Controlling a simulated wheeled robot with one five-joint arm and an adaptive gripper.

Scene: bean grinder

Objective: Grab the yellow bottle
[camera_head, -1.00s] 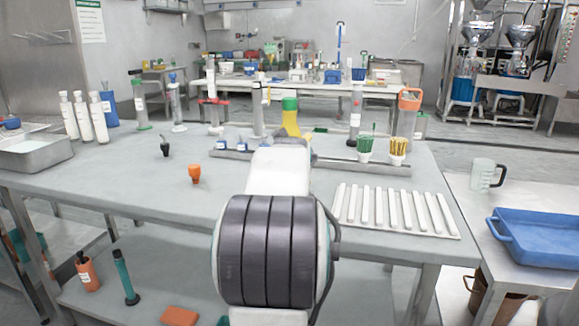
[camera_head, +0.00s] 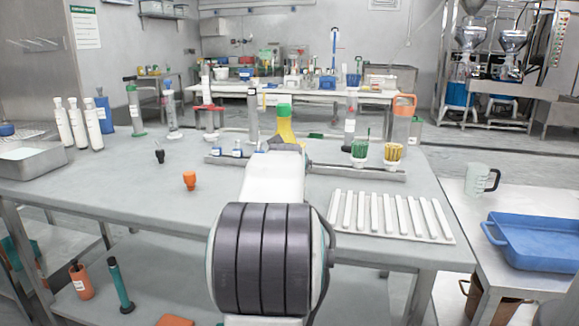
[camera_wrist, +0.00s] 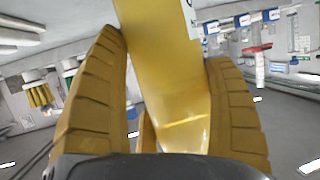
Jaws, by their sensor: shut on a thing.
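The yellow bottle (camera_head: 285,131) with a green cap stands at the far side of the grey table, partly hidden behind my arm in the head view. It looks close to upright there. In the wrist view the yellow bottle (camera_wrist: 170,70) fills the middle, between the two ridged fingers of my gripper (camera_wrist: 163,55). Both fingers press against its sides, and my gripper is shut on it. The bottle's base is hidden, so I cannot tell whether it touches the table.
A grey rack (camera_head: 370,170) with green and yellow bundles stands right of the bottle. A white slotted tray (camera_head: 390,216) lies nearer. An orange stopper (camera_head: 190,180) and white bottles (camera_head: 78,123) are on the left. The table's middle left is mostly clear.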

